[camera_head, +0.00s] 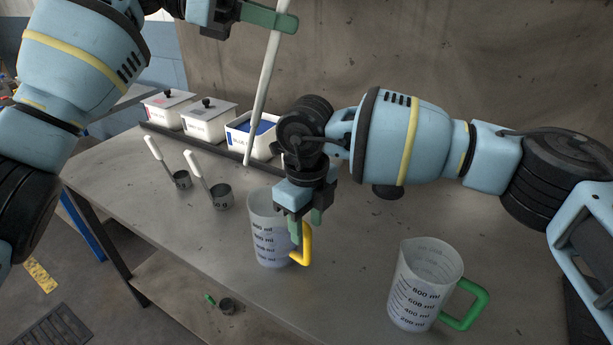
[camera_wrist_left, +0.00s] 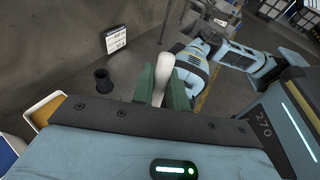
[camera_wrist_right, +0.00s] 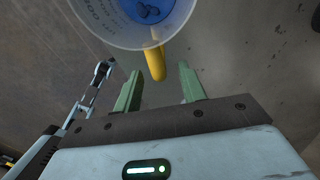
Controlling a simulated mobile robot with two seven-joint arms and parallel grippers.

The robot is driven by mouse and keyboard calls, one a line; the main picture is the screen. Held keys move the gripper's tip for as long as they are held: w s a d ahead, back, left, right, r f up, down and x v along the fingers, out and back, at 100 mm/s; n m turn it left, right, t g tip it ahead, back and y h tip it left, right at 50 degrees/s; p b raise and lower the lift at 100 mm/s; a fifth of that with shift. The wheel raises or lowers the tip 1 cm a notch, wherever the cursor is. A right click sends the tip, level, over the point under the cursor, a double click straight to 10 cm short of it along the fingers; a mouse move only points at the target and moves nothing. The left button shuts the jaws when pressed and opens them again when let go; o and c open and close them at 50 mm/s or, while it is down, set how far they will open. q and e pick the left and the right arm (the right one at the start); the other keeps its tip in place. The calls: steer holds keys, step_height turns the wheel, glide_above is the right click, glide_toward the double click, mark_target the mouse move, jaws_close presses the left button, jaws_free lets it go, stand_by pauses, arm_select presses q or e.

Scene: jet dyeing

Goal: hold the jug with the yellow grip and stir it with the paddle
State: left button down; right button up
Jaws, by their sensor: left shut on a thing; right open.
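The jug with the yellow grip (camera_head: 266,238) stands upright on the table. Its yellow grip (camera_head: 306,246) points right. In the right wrist view the jug (camera_wrist_right: 108,25) shows blue contents with dark lumps. My right gripper (camera_head: 307,222) is open just above and beside the yellow grip. The grip (camera_wrist_right: 156,62) shows between its fingertips, not clamped. My left gripper (camera_head: 270,17) is shut on the white paddle (camera_head: 264,90), high above the table. The paddle hangs slightly tilted, its lower end left of the jug and outside it. Its white upper end (camera_wrist_left: 163,75) shows in the left wrist view.
A jug with a green grip (camera_head: 415,290) stands at the front right. Lidded white bins (camera_head: 168,107) and an open bin with blue powder (camera_head: 245,137) line the back left.

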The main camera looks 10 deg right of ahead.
mark_target(307, 241)
steer(key=shift+f, duration=2.65)
jaws_close()
jaws_free()
steer(key=shift+r, duration=0.1)
